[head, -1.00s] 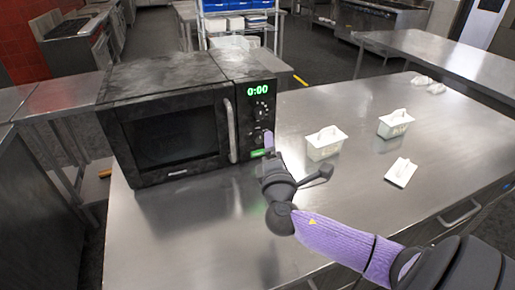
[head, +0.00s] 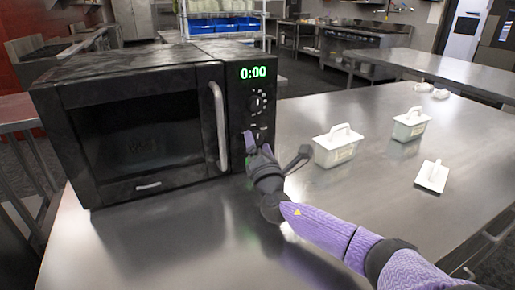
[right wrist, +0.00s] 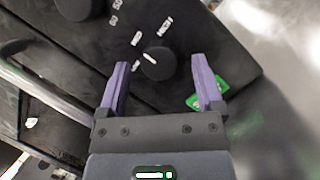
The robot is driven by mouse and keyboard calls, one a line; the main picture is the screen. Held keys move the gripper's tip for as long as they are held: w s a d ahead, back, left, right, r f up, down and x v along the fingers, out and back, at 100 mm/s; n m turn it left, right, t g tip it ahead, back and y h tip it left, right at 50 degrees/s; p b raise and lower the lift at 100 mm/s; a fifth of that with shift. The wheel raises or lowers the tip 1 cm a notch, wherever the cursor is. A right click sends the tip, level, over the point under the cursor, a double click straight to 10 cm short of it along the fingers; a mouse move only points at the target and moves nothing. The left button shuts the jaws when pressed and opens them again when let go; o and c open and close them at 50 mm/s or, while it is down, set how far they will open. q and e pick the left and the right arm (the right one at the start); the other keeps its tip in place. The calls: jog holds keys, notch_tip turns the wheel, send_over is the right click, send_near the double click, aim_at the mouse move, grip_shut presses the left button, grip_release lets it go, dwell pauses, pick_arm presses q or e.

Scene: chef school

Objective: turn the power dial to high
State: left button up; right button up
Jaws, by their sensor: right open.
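The black microwave (head: 140,120) stands on the steel counter, its door shut and its green display reading 0:00. The lower, power dial (right wrist: 158,63) is a black knob with a white pointer line and printed labels around it, apparently LOW, MED and HIGH. The pointer is turned to the label side at the left; its exact setting is hard to read. My right gripper (head: 258,145) is at the lower control panel. In the right wrist view, its purple fingers are open on either side of the dial, and no contact shows. My left gripper is not in view.
The upper dial (head: 257,103) is above, and the door handle (head: 219,126) stands out left of the panel. The front counter is clear.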

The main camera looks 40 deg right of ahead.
jog(key=shift+w+d+r, duration=0.1)
jog(key=shift+w+d, duration=0.05)
jog(key=shift+w, duration=0.05)
jog(key=shift+c, duration=0.2)
